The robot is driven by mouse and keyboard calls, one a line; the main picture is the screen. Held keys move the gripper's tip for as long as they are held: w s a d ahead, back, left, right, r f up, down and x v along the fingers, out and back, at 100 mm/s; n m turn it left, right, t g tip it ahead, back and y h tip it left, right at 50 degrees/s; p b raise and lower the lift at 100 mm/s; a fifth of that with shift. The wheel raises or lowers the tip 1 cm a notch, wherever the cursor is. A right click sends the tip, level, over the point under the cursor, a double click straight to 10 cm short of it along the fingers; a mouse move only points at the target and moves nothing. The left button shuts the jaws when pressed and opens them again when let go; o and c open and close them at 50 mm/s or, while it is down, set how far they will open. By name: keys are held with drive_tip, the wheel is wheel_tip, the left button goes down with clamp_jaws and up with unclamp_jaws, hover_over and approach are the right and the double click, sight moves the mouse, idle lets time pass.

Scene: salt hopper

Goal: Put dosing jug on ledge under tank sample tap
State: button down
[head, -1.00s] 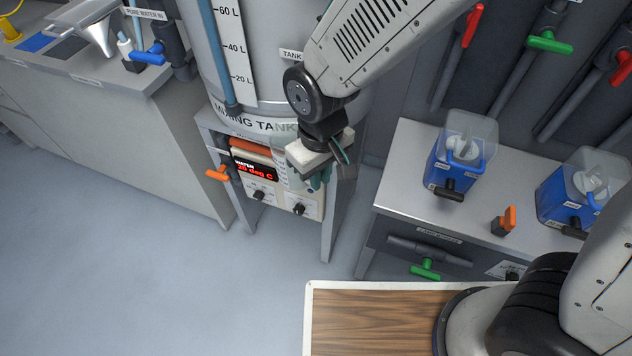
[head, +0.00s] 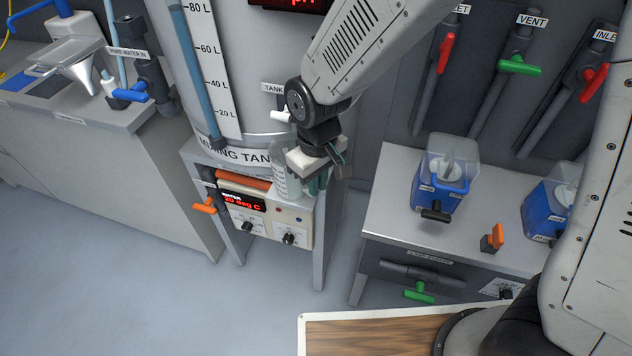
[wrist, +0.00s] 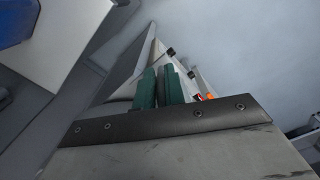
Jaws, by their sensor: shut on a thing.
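The clear dosing jug (head: 286,174) shows just left of my gripper (head: 318,185), upright and partly hidden behind it. The green fingers are shut; in the wrist view, my gripper (wrist: 165,88) has a narrow dark piece between its fingers, which looks like the jug's handle. The jug is over the ledge (head: 300,204) at the front of the mixing tank (head: 262,60). I cannot tell whether its base touches the ledge. The white sample tap (head: 281,116) is on the tank's front, above the jug, with my wrist close to its right.
A control box (head: 268,220) with a red display and knobs sits below the ledge, with an orange-handled valve (head: 204,206) at its left. Blue containers (head: 436,190) stand on the right-hand bench (head: 390,215). A sink counter (head: 100,115) is at left. The floor between is clear.

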drive_tip(key=shift+f, duration=0.15)
drive_tip(key=c, duration=1.4)
unclamp_jaws()
wheel_tip(320, 180, up, 8)
drive_tip(key=s+d+r+m, duration=0.2)
drive_tip(key=s+d+r, duration=0.2)
drive_tip(key=d, duration=0.4)
drive_tip(key=s+d+r+m+t, duration=0.1)
drive_tip(key=s+d+r+m, duration=0.2)
drive_tip(key=s+d+r, duration=0.2)
drive_tip(key=s+d+r+m, duration=0.3)
drive_tip(key=s+d, duration=0.4)
drive_tip(key=d, duration=0.4)
drive_tip(key=shift+s+d+r, duration=0.1)
drive_tip(key=shift+d+r, duration=0.3)
drive_tip(key=shift+r, duration=0.25)
